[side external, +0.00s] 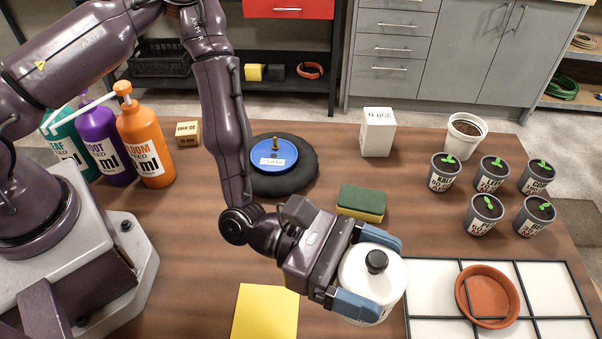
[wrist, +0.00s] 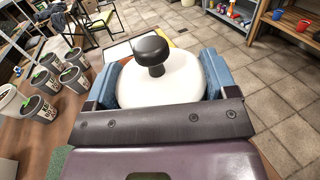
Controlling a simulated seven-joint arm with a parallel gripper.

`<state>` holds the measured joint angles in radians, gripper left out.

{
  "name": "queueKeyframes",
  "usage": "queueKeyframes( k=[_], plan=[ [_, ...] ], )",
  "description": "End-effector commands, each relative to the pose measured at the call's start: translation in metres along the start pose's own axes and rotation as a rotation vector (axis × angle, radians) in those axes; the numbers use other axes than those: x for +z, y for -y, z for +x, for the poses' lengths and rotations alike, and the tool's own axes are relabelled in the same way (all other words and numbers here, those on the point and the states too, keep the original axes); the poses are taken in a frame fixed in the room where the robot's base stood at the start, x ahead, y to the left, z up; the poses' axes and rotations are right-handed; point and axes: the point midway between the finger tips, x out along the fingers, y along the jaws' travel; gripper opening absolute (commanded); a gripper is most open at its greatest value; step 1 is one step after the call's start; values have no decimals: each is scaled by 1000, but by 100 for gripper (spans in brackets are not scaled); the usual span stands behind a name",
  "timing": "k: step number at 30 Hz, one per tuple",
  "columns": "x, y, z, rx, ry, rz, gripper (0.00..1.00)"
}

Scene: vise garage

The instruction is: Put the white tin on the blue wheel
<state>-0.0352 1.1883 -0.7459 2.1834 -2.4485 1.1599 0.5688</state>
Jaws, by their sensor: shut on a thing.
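The white tin (side external: 368,276) is a round white container with a black knob on its lid. My gripper (side external: 366,273) is shut on it, with one blue-grey finger on each side, near the front of the table. The tin (wrist: 158,88) also shows between both fingers of my gripper (wrist: 160,85) in the wrist view. Its underside is hidden, so I cannot tell its height above the table. The blue wheel (side external: 267,163) is a blue disc with a brass post and a white label, lying on a dark round base (side external: 290,184) behind and left of my gripper. Nothing sits on the wheel.
A green and yellow sponge (side external: 361,203) lies between the wheel and the tin. A white box (side external: 378,132) stands behind it. Potted seedlings (side external: 492,175) stand right. A gridded tray (side external: 545,275) holds a terracotta saucer (side external: 488,296). Bottles (side external: 145,140) stand left. A yellow sheet (side external: 265,313) lies in front.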

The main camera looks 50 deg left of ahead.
Motion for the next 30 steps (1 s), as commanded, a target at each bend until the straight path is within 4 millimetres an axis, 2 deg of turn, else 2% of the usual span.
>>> queueKeyframes(
  k=[5, 9, 15, 18, 21, 24, 27, 30],
  plan=[
    [0, -64, -30, 132, 3, 4, 39],
    [1, -121, -77, 269, 1, 7, 39],
    [8, -185, -157, 473, 2, 7, 39],
    [14, -205, -196, 564, 3, 7, 39],
    [20, -216, -227, 637, 3, 7, 39],
    [25, -221, -249, 685, 3, 5, 39],
    [27, -218, -257, 701, 4, 3, 39],
    [19, -218, -257, 703, 5, -1, 39]
  ],
)
